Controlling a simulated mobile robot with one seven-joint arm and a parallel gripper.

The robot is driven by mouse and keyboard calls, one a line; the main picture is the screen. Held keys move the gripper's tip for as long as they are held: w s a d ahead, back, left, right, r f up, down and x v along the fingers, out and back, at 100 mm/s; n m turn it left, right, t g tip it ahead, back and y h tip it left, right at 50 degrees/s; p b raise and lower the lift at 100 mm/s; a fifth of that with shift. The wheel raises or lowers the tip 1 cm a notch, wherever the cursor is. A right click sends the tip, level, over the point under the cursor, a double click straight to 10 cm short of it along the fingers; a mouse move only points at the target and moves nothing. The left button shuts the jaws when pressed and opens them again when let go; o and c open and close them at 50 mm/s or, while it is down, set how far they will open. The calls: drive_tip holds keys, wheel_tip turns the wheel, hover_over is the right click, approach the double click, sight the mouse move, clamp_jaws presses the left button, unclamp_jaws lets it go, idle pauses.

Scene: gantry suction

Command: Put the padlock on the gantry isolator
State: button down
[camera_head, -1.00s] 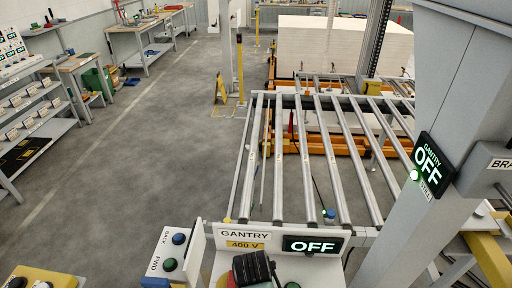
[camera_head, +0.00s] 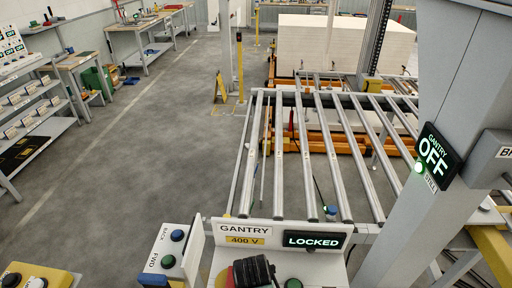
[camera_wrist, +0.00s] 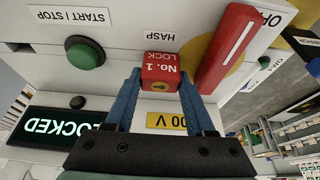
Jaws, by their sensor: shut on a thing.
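The gantry isolator panel (camera_head: 220,233) stands at the bottom middle of the head view, labelled GANTRY 400 V. Its small display (camera_head: 314,240) reads LOCKED, and the same display shows in the wrist view (camera_wrist: 62,126). The red padlock (camera_wrist: 160,72), marked No. 1 LOCK, sits against the panel by the HASP label (camera_wrist: 160,37). My gripper (camera_wrist: 160,88) is shut on the padlock, one blue finger on each side. The red isolator handle (camera_wrist: 226,50) lies just right of it on a yellow disc. The padlock's shackle is hidden. In the head view my gripper's dark body (camera_head: 253,271) hides the panel's lower part.
A green START / STOP button (camera_wrist: 84,53) is left of the padlock. A BACK/FWD button box (camera_head: 170,250) stands left of the panel. Rollers (camera_head: 310,150) extend behind it. A grey post (camera_head: 432,120) with a GANTRY OFF sign (camera_head: 436,157) rises at right.

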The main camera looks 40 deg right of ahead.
drive_tip(key=shift+c, duration=0.9)
unclamp_jaws()
drive_tip(key=b+v, duration=0.2)
drive_tip(key=v, duration=1.1)
